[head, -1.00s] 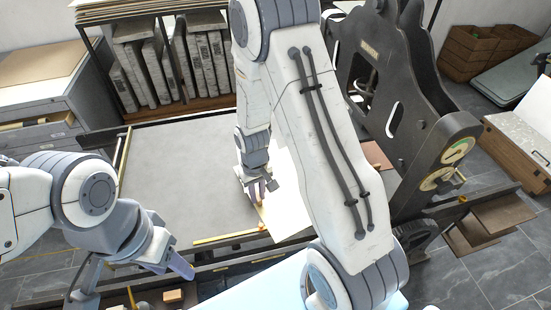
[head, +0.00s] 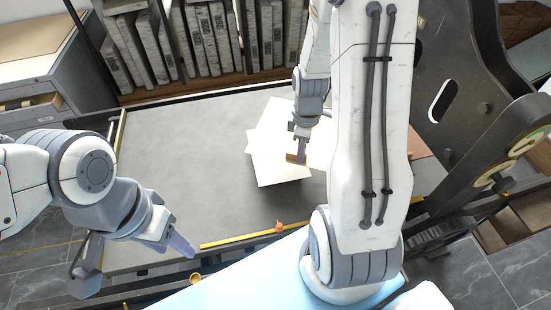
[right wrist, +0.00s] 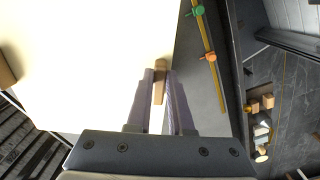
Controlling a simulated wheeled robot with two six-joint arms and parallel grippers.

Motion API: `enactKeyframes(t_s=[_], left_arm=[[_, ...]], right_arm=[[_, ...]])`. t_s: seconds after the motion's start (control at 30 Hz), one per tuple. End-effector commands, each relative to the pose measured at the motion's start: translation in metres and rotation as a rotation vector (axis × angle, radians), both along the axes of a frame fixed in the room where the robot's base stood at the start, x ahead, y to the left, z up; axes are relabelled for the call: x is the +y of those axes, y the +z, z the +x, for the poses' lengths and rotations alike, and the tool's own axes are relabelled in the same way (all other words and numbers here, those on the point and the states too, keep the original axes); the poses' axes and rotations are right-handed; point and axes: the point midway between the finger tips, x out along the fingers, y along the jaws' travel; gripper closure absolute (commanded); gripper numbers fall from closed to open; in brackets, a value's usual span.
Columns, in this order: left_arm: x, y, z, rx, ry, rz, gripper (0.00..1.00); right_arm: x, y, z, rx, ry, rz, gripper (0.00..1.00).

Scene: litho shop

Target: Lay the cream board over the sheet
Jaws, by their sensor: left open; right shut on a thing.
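My right gripper (head: 299,156) is shut on the tan tab (right wrist: 160,88) of the cream board (right wrist: 85,60). In the right wrist view the board spreads ahead and to the left of the fingers. In the head view a cream strip (head: 318,156) shows right of the gripper, and my right arm hides what lies beyond. Pale flat pieces, the sheet (head: 272,168) seemingly among them, overlap at an angle on the grey bed (head: 190,170); I cannot tell whether the board touches them. My left gripper (head: 170,243) is open and empty by the bed's front left.
A yellow rule (head: 235,238) with an orange stop (head: 279,225) runs along the bed's front; the right wrist view also shows a green stop (right wrist: 198,10). Shelves of upright slabs (head: 195,45) stand behind. A dark press frame (head: 460,120) stands at right. The bed's left part is clear.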

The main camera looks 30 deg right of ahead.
Motion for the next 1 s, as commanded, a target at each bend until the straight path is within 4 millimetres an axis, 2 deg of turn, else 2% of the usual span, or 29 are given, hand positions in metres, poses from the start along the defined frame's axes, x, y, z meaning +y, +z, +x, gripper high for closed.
enactKeyframes(t_s=[0.03,0.2,0.33,0.47,0.63,1.0], left_arm=[[0.0,-0.021,0.0,0.0,0.0,0.0,0.5],[0.0,-0.046,0.0,0.0,-0.001,0.0,0.5],[0.0,-0.056,0.0,0.0,-0.001,0.0,0.5],[0.0,-0.06,0.0,0.0,-0.001,0.0,0.5],[0.0,-0.057,0.0,0.0,-0.001,0.0,0.5],[0.0,-0.048,0.0,0.0,-0.001,0.0,0.5]], right_arm=[[-0.013,-0.012,-0.007,-0.006,0.066,-0.003,1.0],[-0.041,-0.017,-0.031,-0.005,0.317,-0.005,1.0],[-0.053,-0.018,-0.043,-0.004,0.446,-0.007,1.0],[-0.056,-0.018,-0.048,-0.003,0.514,-0.006,1.0],[-0.043,-0.031,-0.03,0.002,0.539,-0.001,1.0],[0.0,-0.077,0.036,0.0,0.534,-0.004,1.0]])
